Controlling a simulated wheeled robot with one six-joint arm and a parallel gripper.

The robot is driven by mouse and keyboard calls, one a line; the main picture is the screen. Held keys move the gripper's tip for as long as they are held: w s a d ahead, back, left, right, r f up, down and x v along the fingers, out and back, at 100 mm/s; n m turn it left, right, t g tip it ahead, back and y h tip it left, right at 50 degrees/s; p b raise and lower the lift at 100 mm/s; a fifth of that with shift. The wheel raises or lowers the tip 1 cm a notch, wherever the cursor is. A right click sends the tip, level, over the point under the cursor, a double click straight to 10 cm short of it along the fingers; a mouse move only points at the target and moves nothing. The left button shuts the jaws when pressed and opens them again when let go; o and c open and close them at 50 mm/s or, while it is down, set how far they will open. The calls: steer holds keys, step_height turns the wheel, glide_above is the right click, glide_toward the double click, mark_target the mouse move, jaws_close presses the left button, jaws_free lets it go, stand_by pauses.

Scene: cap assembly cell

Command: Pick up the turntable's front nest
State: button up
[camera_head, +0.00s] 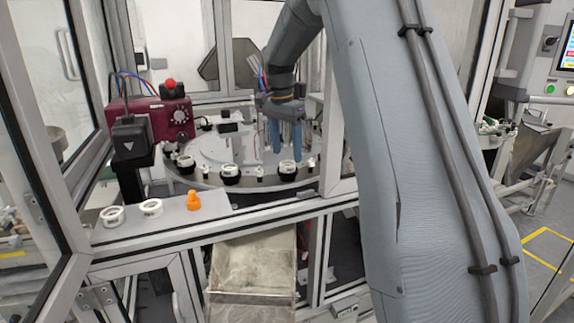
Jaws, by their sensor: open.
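The turntable (207,181) is a grey round plate inside the cell, with several nests along its near rim. Each nest is a dark holder with a white ring-shaped part on top. One nest (289,168) is right below my gripper, another nest (231,172) is to its left, and a third nest (185,164) is farther left. My gripper (286,150) points down with its blue fingers open. The fingertips are close above or around the white part of the nest below; I cannot tell if they touch it.
Two white rings (112,216) and an orange piece (193,201) stand on the front ledge (170,222). A maroon box with a red button (170,84) and a black device (133,140) are at the left. Metal frame posts surround the opening. A chute (252,265) hangs below.

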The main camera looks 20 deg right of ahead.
mark_target(287, 167)
steer(key=shift+d+f+p, duration=0.1)
steer(key=shift+f+p, duration=0.75)
steer(key=shift+f, duration=0.9)
steer(key=c, duration=1.2)
steer(key=shift+o, duration=0.2)
